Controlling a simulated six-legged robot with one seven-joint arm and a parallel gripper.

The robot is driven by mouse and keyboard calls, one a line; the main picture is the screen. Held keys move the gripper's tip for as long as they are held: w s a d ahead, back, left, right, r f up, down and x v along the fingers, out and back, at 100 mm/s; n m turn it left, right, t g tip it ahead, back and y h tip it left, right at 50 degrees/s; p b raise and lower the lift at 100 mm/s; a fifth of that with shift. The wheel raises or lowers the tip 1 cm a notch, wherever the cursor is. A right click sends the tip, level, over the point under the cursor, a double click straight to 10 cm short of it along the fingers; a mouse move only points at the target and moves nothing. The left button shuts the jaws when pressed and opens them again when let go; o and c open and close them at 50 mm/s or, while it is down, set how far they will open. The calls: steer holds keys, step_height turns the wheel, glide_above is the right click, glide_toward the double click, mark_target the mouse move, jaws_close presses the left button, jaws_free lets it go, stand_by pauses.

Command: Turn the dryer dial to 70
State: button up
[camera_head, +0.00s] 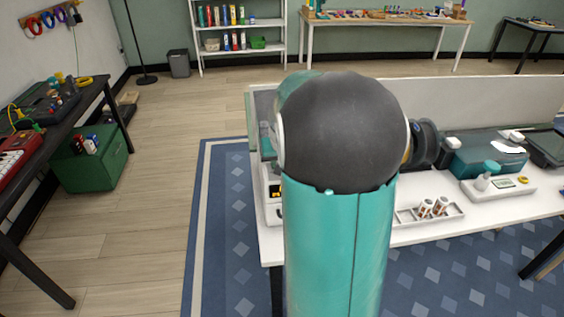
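My own teal and dark grey arm fills the middle of the view and covers much of the white worktable (425,236). A white device (272,213) with a small dark panel and yellow marks shows only as a strip left of my arm. A teal box-shaped device (488,153) with a white part on top stands on the right of the table. I cannot tell which of these, if any, is the dryer, and no dial or its setting can be read. My gripper is not visible.
A white tray (404,217) with small cylinders lies near the table's front edge. A white unit (508,190) with a teal-topped part sits right of it. A pale panel (480,103) stands along the table's back. Open floor (160,160) lies left, before a dark bench (92,98).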

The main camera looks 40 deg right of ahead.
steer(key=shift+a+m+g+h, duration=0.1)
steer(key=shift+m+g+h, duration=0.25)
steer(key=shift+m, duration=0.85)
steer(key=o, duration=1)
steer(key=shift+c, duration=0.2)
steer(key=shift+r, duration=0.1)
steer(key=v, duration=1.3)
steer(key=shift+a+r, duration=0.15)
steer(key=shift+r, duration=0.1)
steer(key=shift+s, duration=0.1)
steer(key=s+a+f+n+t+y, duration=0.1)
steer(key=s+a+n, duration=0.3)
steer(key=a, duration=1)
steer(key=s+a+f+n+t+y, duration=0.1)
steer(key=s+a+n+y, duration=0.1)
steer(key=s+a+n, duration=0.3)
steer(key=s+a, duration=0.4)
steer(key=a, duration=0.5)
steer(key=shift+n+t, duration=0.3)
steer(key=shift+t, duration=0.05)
